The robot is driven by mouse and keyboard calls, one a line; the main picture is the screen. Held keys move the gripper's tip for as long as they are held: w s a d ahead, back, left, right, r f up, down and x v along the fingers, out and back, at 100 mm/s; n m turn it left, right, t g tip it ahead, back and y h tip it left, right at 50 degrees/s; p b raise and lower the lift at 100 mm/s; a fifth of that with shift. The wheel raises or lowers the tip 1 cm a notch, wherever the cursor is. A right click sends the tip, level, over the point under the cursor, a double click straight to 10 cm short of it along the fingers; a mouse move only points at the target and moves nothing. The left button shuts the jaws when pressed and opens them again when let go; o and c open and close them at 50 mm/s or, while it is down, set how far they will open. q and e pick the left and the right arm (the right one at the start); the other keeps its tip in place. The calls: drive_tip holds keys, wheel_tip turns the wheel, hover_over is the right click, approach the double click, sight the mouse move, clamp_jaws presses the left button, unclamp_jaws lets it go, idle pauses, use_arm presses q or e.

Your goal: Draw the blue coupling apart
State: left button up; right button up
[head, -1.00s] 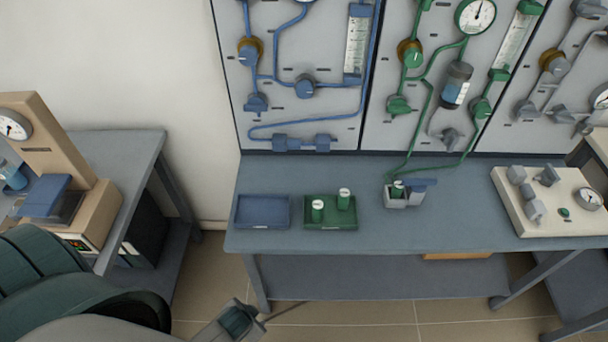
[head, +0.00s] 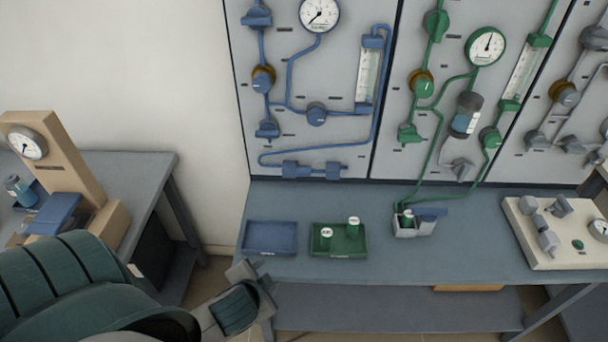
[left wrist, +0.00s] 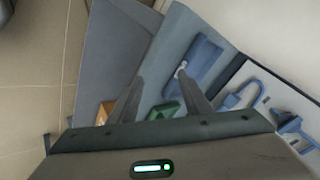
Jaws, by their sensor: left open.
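The blue coupling (head: 315,170) sits low on the left wall panel. It is two blue blocks on a short level line, joined to a blue pipe at the left. I cannot tell whether its halves touch. My left gripper (head: 256,272) is in front of the bench's front left edge, below and left of the coupling and apart from it. It is open and empty. In the left wrist view its two fingers (left wrist: 160,98) spread over the bench, with blue pipework (left wrist: 240,97) at the right. My right gripper is not in view.
A blue tray (head: 269,251) and a green tray (head: 352,248) with two white-capped vials lie on the bench (head: 460,260) below the panel. A grey holder (head: 415,228) stands to their right. A side table with a tan gauge device (head: 62,165) is at the left.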

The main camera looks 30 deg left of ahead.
use_arm(q)
drive_tip(key=w+a+r+m+t, duration=0.1)
drive_tip(key=w, duration=0.1)
drive_tip(key=w+a+r+m+t, duration=0.1)
drive_tip(key=w+a+r, duration=0.1)
drive_tip(key=w, duration=0.1)
drive_tip(key=w+a+r+m+t, duration=0.1)
drive_tip(key=w+a+m+t, duration=0.1)
drive_tip(key=w, duration=0.1)
drive_tip(key=shift+a+r+y, duration=0.25)
drive_tip(key=shift+r+y, duration=0.1)
drive_tip(key=shift+y, duration=0.05)
drive_tip(key=w+a+r+m+t+h, duration=0.2)
drive_tip(key=w+r+m+t, duration=0.1)
drive_tip(key=w+m, duration=0.3)
drive_tip(key=shift+a+r, duration=0.2)
drive_tip(key=shift+r, duration=0.65)
drive_tip(key=shift+w, duration=0.2)
drive_tip(key=p, duration=0.3)
approach(301, 173)
drive_tip(key=x, duration=0.9)
drive_tip(key=shift+w+f, duration=0.2)
drive_tip(key=shift+w, duration=0.1)
